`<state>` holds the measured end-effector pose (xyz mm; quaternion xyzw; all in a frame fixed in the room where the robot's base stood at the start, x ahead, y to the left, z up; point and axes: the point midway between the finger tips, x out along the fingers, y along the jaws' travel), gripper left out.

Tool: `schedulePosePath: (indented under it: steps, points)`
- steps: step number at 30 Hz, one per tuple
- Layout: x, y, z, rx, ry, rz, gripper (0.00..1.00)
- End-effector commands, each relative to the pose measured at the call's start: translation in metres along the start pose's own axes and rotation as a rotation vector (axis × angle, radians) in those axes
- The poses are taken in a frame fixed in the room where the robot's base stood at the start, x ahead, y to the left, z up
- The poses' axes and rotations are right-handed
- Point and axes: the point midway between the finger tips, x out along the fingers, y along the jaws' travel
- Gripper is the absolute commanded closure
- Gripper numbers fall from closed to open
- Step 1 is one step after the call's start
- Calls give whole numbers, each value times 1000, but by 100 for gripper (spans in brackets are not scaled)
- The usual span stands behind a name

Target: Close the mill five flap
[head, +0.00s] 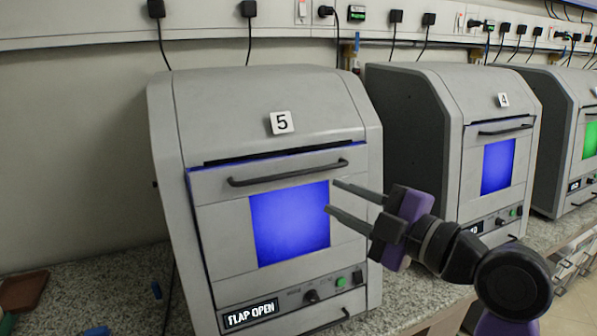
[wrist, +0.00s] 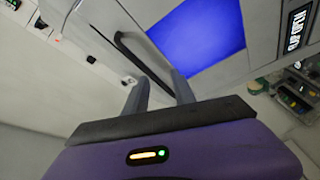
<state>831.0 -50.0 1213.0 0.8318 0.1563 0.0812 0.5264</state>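Mill five (head: 282,122) is a grey machine with a "5" label, at the left centre of the head view. Its flap (head: 225,228) has a blue-lit window (head: 291,222) and a dark bar handle (head: 288,172) along the top. A dark gap shows above the flap's top edge, and the display (head: 250,314) reads "FLAP OPEN". My gripper (head: 331,196) is in front of the flap's right side, its two fingers apart with nothing seen between them. In the wrist view my fingers (wrist: 160,88) point at the flap, near the handle (wrist: 140,56). I cannot tell whether they touch it.
Mill four (head: 503,100) stands to the right with a blue window, and another mill with a green window (head: 590,138) is beyond it. The speckled counter (head: 100,275) holds small blue items and a brown object at the left. Plugs and cables line the wall rail.

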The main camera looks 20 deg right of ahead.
Motion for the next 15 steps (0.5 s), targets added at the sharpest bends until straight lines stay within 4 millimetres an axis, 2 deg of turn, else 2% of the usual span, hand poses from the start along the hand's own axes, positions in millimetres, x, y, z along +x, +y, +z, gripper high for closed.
schedulePosePath:
  steps: [3,6,11,15]
  points:
    - [-4,8,-17,-219,46,30,69]
    - [-4,10,-20,-348,57,43,69]
    - [-2,11,-20,-449,54,49,69]
    - [9,12,-22,-460,56,48,69]
